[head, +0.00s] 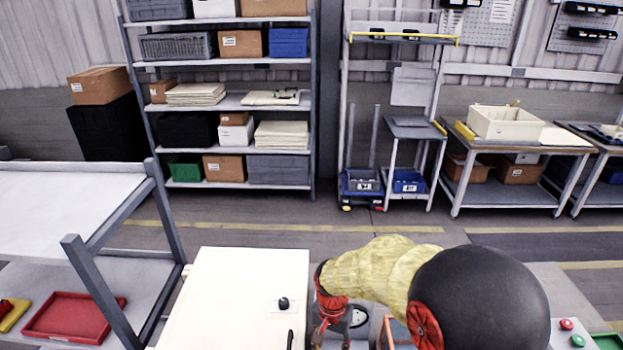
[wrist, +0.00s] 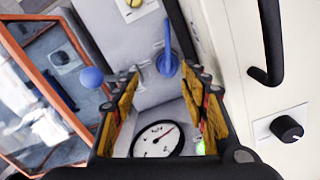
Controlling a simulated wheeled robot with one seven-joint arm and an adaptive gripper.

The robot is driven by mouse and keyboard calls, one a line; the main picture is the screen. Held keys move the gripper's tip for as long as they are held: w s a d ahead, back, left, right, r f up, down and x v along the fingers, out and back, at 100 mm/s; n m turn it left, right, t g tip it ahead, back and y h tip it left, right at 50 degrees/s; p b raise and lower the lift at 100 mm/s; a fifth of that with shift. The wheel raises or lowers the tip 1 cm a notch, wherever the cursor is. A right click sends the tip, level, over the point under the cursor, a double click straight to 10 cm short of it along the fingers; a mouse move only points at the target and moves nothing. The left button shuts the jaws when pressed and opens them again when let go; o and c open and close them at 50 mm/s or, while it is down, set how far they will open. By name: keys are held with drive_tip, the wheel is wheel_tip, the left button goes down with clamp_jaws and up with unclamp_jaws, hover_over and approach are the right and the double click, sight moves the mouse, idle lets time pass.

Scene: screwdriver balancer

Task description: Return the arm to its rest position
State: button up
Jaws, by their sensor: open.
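My arm reaches forward at the lower middle of the head view, with a yellow sleeve and a large dark rounded part at right. My gripper (head: 332,328) is partly cut off by the bottom edge there. In the wrist view my gripper (wrist: 165,95) is open, its two orange-lined fingers apart. Between and beyond the fingers are a grey panel, a blue-knobbed lever (wrist: 168,55) and a round white dial gauge (wrist: 157,139). Nothing shows held between the fingers. Whether the fingers touch the panel or lever I cannot tell.
A white cabinet (head: 245,295) with a black knob and handle stands left of my gripper. An orange-framed window (wrist: 50,90) lies left in the wrist view. A grey-framed table (head: 70,190) stands at left, shelving (head: 230,102) behind. Open floor lies between.

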drive_tip(key=s+d+r+n+t+b, duration=0.2)
drive_tip(key=s+d+r+t+b, duration=0.1)
drive_tip(key=s+d+r, duration=0.4)
drive_tip(key=s+d+r+n+t+b, duration=0.2)
drive_tip(key=s+d+r, duration=0.4)
drive_tip(key=s+r, duration=0.5)
wheel_tip(320, 180, up, 2)
drive_tip(key=shift+d+r+n+t+b, duration=0.25)
drive_tip(key=shift+d+n+t+b, duration=0.25)
drive_tip(key=shift+b, duration=0.4)
drive_tip(key=shift+s+a, duration=0.1)
drive_tip(key=shift+a, duration=0.05)
